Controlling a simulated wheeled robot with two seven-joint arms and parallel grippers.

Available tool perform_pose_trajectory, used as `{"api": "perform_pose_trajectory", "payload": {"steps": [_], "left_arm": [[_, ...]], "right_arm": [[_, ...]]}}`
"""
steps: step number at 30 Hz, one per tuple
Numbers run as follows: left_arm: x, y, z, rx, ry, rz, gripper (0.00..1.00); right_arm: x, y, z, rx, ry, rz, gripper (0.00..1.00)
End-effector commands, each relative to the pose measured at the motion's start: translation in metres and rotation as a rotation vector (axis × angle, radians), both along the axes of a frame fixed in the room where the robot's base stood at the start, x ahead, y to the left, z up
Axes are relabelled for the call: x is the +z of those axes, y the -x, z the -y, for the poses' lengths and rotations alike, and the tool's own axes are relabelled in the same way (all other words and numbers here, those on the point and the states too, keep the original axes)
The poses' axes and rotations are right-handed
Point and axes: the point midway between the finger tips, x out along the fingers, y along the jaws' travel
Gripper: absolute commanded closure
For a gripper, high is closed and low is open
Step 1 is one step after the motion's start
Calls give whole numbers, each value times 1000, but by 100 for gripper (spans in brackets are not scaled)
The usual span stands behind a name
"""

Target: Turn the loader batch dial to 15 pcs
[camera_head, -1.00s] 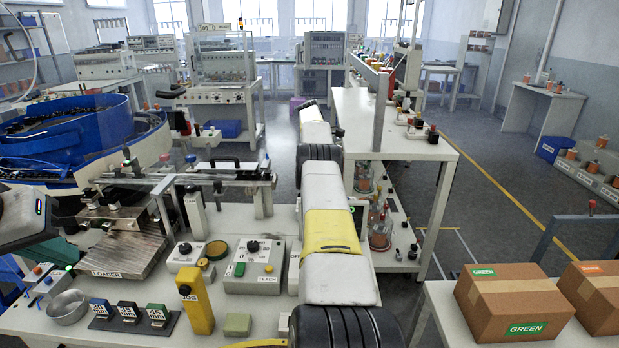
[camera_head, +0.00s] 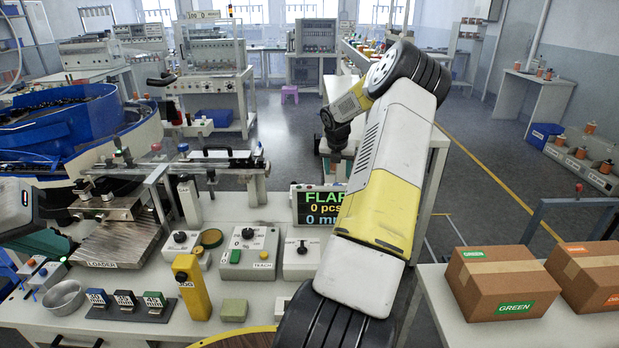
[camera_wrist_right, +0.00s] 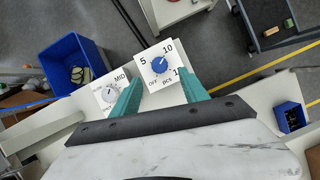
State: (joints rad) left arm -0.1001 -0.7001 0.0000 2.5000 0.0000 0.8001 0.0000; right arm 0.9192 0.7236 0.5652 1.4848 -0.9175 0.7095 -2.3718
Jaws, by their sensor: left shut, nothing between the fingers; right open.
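The batch dial (camera_wrist_right: 159,65) is a blue knob on a white plate marked OFF, 5, 10 and a partly hidden number beginning with 1, plus "pcs". Its white mark seems to point toward 10, though it is small. My right gripper (camera_wrist_right: 162,93) is open with teal fingers; in the right wrist view the dial lies just beyond and between the fingertips, with no clear contact. The right finger covers part of the last number. I cannot pick out this dial in the head view. My left gripper (camera_head: 58,243) is shut and empty beside the loader (camera_head: 120,244).
A grey-knobbed dial marked MID (camera_wrist_right: 110,94) sits left of the batch dial, near a blue bin (camera_wrist_right: 75,68). In the head view, a display (camera_head: 318,206) reads 0 pcs, partly behind my right arm. A yellow post (camera_head: 192,287) and control boxes (camera_head: 248,255) crowd the bench.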

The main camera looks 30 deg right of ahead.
Motion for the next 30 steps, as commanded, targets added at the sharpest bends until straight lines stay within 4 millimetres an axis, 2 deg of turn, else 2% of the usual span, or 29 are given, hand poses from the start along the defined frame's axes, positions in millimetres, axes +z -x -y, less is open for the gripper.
{"api": "perform_pose_trajectory", "payload": {"steps": [4, 15, 19, 27, 30], "left_arm": [[0, 0, 0, 0, 0, 0, 100], [0, 0, 0, 0, 0, 0, 100], [0, 0, 0, 0, 0, 0, 100], [0, 0, 0, 0, 0, 0, 100], [0, 0, 0, 0, 0, 0, 100]], "right_arm": [[-11, -3, 0, 17, 1, 0, 48], [-63, -19, 15, 13, 1, -1, 48], [-70, -22, 17, 12, 1, 0, 48], [-72, -22, 18, 11, 2, 0, 48], [-72, -22, 18, 12, 1, 0, 65]]}}
